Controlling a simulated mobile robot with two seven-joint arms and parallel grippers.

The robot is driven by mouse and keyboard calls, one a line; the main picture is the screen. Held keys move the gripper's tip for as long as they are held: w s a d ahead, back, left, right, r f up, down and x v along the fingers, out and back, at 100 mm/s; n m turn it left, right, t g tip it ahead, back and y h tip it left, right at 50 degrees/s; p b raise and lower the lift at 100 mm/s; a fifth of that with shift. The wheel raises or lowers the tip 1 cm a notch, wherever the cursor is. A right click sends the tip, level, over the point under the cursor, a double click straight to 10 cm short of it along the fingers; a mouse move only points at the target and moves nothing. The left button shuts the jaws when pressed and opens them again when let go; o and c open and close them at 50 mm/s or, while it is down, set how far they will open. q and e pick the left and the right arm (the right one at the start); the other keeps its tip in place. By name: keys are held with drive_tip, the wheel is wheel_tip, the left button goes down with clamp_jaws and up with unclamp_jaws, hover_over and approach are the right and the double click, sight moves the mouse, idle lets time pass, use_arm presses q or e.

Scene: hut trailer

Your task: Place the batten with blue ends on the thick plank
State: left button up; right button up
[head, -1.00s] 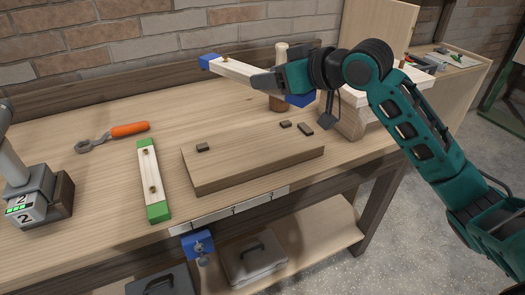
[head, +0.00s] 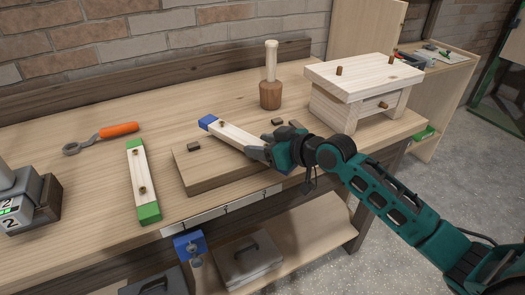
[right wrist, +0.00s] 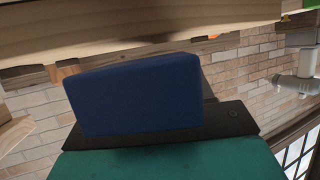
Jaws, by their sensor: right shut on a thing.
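The batten with blue ends (head: 232,134) is pale wood and lies over the thick plank (head: 205,176). One blue end (head: 207,122) points to the back left; the other is hidden by the gripper in the head view. My right gripper (head: 262,150) is shut on the batten near its right end. The right wrist view shows a blue end (right wrist: 135,95) close up. The batten is low over the plank; I cannot tell whether it touches. My left gripper is not in view.
A batten with green ends (head: 142,180) lies left of the plank. An orange-handled wrench (head: 118,130) is behind it. A mallet (head: 270,92) stands behind the plank, and a wooden stool (head: 360,80) stands at the right. A grey device (head: 18,205) is at the far left.

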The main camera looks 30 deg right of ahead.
drive_tip(key=shift+f, duration=0.7)
drive_tip(key=shift+f, duration=0.1)
drive_tip(key=o, duration=1.1)
drive_tip(key=shift+o, duration=0.2)
drive_tip(key=v, duration=1.2)
drive_tip(key=s+a+f+h, duration=0.1)
drive_tip(key=s+a+f, duration=0.2)
drive_tip(key=f, duration=0.4)
drive_tip(key=s+a+f+m+g+h, duration=0.1)
drive_tip(key=s+a+f, duration=0.3)
drive_tip(key=f, duration=0.4)
drive_tip(key=s+a+f+m+h, duration=0.1)
drive_tip(key=s+a+f, duration=0.3)
drive_tip(key=f, duration=0.4)
drive_tip(key=shift+s, duration=0.85)
